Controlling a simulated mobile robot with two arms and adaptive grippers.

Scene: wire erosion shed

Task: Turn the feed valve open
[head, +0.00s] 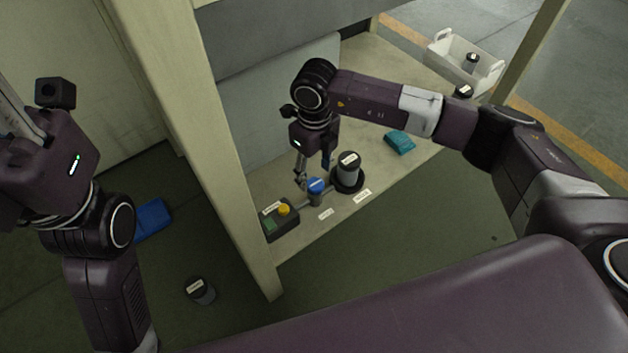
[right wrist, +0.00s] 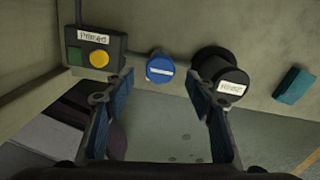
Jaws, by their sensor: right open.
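The feed valve appears to be the blue round knob (head: 316,185) on a grey pipe, low on the shelf; no name on it is readable. In the right wrist view the blue knob (right wrist: 160,69) shows a white line across its face, lying roughly level. My right gripper (head: 313,172) is open and empty, just above and behind the knob in the head view. In the right wrist view its fingers (right wrist: 160,88) stand either side of the knob, without visible contact. My left gripper (head: 20,112) is at the left edge, partly cut off, and its jaws are unclear.
A dark box (head: 280,219) with green and yellow parts sits left of the knob. A labelled dark canister (head: 348,171) stands close to its right. A teal block (head: 399,142) and white crate (head: 464,66) lie farther right. A post (head: 225,165) stands left.

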